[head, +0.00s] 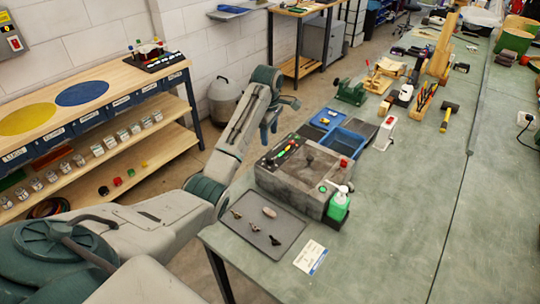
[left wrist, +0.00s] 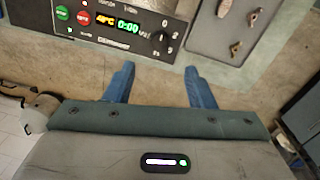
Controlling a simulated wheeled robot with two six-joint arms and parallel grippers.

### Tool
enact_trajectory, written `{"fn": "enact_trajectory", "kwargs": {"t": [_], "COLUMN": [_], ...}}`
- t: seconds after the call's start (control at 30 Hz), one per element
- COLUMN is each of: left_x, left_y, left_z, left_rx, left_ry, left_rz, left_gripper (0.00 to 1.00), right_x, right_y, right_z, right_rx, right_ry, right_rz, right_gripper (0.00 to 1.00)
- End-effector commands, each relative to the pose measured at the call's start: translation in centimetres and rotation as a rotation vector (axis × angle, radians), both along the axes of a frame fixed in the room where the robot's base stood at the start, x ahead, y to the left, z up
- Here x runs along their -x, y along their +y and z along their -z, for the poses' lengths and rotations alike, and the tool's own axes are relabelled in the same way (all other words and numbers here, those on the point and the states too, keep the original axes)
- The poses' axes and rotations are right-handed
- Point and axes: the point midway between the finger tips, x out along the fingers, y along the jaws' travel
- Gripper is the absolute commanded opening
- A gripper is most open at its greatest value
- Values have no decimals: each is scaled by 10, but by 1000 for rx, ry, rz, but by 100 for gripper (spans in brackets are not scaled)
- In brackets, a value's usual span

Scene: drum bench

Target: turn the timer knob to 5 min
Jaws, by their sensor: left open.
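The grey machine box (head: 300,180) stands on the green bench, its control panel (head: 281,153) on the side near my left arm. In the left wrist view the panel (left wrist: 100,44) shows a green button (left wrist: 64,13), a red button (left wrist: 83,17) and a lit display (left wrist: 128,26) with green digits that look like 0:00. The dark round timer knob (left wrist: 160,39) has white numbers around it; its pointer setting is too small to read. My left gripper (head: 269,135) is open and empty, apart from the knob; its blue fingers (left wrist: 160,70) straddle the knob's line below it. My right gripper is not in view.
A dark tray (head: 262,229) with several small parts lies beside the box. A blue bin (head: 345,142) sits behind the box. The bench to the right has free room.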

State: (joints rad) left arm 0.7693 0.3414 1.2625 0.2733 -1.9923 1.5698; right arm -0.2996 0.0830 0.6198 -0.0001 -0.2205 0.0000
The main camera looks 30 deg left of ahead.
Motion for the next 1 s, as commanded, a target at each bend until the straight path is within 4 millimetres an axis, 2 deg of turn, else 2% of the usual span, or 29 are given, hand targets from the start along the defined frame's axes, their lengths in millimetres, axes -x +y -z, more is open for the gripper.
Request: {"fn": "enact_trajectory", "kwargs": {"t": [0.17,0.4,0.6,0.8,1.0], "left_x": [0,-3,-5,-5,-6], "left_y": [0,1,0,1,1], "left_z": [17,62,93,105,106], "left_rx": [3,2,3,1,0], "left_ry": [8,6,4,2,1], "left_rz": [-7,-6,-5,-4,-4], "left_gripper": [50,50,50,50,50], "right_x": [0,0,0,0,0], "right_y": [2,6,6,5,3], "right_z": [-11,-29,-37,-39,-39], "right_rx": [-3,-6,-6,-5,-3], "right_ry": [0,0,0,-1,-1], "right_rz": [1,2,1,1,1], "right_gripper": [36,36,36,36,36]}}
